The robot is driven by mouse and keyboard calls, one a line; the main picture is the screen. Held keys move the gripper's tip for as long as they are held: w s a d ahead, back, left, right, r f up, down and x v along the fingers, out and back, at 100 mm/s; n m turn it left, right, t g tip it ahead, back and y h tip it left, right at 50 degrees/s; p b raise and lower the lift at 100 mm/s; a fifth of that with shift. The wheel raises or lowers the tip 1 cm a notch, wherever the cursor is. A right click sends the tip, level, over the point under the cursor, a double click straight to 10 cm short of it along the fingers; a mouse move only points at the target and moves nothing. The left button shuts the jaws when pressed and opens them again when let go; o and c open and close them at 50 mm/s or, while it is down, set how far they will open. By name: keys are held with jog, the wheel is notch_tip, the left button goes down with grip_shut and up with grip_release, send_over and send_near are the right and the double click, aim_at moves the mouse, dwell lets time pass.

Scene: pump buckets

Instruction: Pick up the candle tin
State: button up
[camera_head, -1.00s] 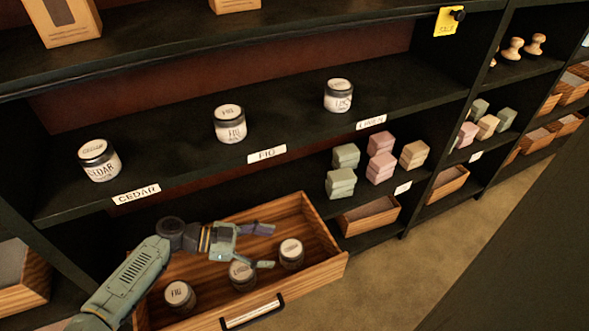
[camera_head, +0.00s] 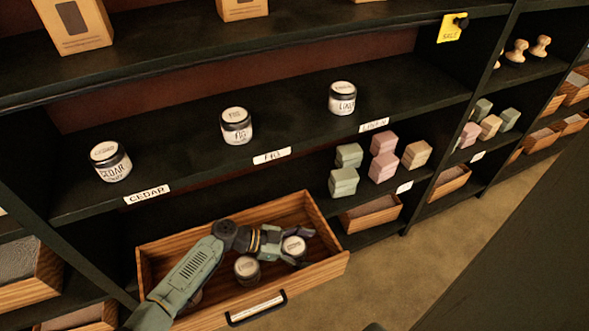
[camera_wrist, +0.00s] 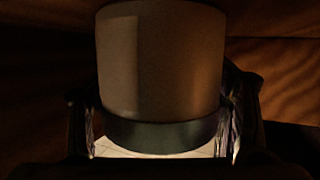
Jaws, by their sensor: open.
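A candle tin (camera_head: 293,244) with a pale lid label stands at the right end of the open wooden drawer (camera_head: 330,268). My gripper (camera_head: 303,246) is open, low in the drawer, with its fingers on either side of this tin. In the wrist view the tin's plain body (camera_wrist: 160,60) and dark lid band fill the middle, between the two fingers of the gripper (camera_wrist: 160,120). I cannot tell whether the fingers touch it. A second tin (camera_head: 247,270) stands to the left, beside my arm. A third (camera_head: 195,298) is mostly hidden behind my arm.
The shelf above holds tins at labels CEDAR (camera_head: 111,162), FIG (camera_head: 237,126) and LINEN (camera_head: 343,98). Floor (camera_head: 375,275) is clear at right.

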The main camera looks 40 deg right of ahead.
jog(key=shift+c, duration=0.5)
jog(key=c, duration=1.3)
